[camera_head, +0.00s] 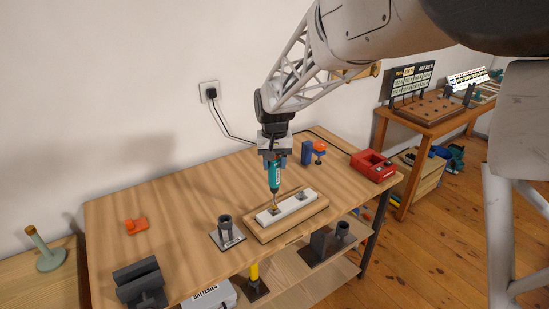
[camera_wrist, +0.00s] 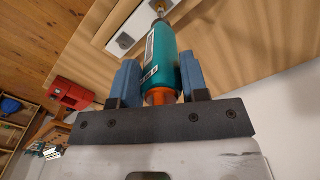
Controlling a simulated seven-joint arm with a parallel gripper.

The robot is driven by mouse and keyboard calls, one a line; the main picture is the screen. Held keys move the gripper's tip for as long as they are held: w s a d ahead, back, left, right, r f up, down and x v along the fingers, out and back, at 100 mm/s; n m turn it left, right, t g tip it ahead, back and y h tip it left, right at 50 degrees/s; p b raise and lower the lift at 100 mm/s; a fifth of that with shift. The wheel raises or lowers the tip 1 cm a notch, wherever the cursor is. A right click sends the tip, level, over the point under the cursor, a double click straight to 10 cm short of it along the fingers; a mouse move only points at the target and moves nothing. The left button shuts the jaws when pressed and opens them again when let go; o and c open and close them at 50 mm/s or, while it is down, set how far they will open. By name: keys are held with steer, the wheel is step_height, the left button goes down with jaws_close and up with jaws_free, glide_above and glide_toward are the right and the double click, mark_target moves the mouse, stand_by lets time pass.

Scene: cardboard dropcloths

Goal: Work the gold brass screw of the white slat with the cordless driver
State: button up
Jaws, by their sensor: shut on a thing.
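My gripper (camera_head: 274,157) is shut on the teal cordless driver (camera_head: 274,177), which points down over the workbench. In the wrist view the driver (camera_wrist: 176,62) sits between the blue fingers of my gripper (camera_wrist: 160,80). The white slat (camera_head: 293,206) lies on a wooden board (camera_head: 313,214). The driver's tip is at the gold brass screw (camera_head: 274,208) near the slat's left end. In the wrist view the gold screw (camera_wrist: 159,6) shows at the end of the bit. I cannot tell how deep the screw sits.
A dark holder on a plate (camera_head: 227,232) stands left of the board. A red charger-like box (camera_head: 373,165) and a blue clamp with an orange knob (camera_head: 313,152) stand to the right and behind. An orange piece (camera_head: 136,225) lies at the left. Bare bench lies between.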

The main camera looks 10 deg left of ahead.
steer(key=shift+f, duration=1.3)
stand_by(4.0)
steer(key=shift+r, duration=3.55)
steer(key=shift+s+a, duration=0.1)
steer(key=shift+a, duration=0.05)
